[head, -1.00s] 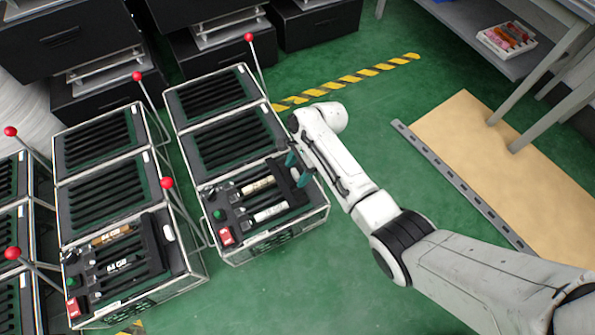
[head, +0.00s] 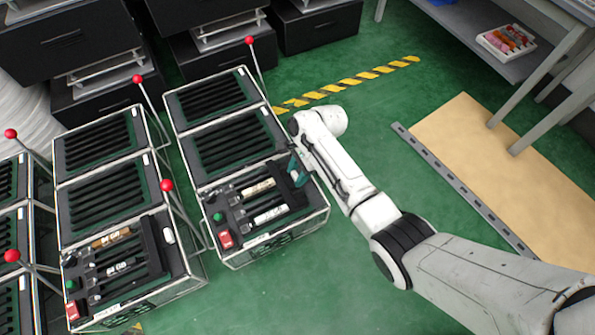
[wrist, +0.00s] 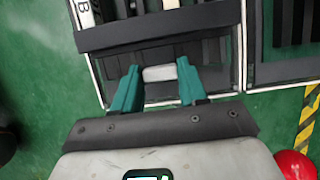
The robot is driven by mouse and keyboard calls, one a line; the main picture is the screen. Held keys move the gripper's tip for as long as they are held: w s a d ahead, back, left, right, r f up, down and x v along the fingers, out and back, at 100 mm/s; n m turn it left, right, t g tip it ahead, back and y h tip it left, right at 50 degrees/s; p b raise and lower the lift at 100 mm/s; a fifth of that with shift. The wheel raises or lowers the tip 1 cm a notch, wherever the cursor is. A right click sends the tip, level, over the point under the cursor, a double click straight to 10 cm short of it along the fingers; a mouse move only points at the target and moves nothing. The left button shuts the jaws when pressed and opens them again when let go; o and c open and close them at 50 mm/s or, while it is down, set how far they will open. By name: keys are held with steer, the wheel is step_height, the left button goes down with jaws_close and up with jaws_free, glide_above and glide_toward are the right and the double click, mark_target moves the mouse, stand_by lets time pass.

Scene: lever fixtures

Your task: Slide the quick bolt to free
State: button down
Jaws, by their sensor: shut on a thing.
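The near right fixture (head: 265,210) holds two bolts with pale labelled barrels, an upper one (head: 258,187) and a lower one (head: 270,214). The label words are too small to read. A black crossbar (wrist: 160,28) spans its right end. My gripper (wrist: 158,72) has teal fingers closed on a small white handle (wrist: 158,75) beyond the crossbar. In the head view my gripper (head: 297,166) is at the fixture's right end, level with the upper bolt. Which bolt the handle belongs to is hard to tell.
The fixture has a green button (head: 218,216) and a red switch (head: 226,240). A similar fixture (head: 120,262) stands to the left. Red-knobbed levers (head: 166,186) rise beside the fixtures. Green floor (head: 330,270) is open in front.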

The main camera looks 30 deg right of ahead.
steer(key=shift+d+r, duration=0.15)
steer(key=shift+d, duration=0.15)
steer(key=shift+d+p, duration=1)
steer(key=shift+d, duration=1.35)
steer(key=c, duration=0.6)
jaws_free()
steer(key=shift+d, duration=0.1)
steer(key=p+v, duration=0.6)
steer(key=v, duration=0.4)
steer(key=shift+d+r, duration=0.2)
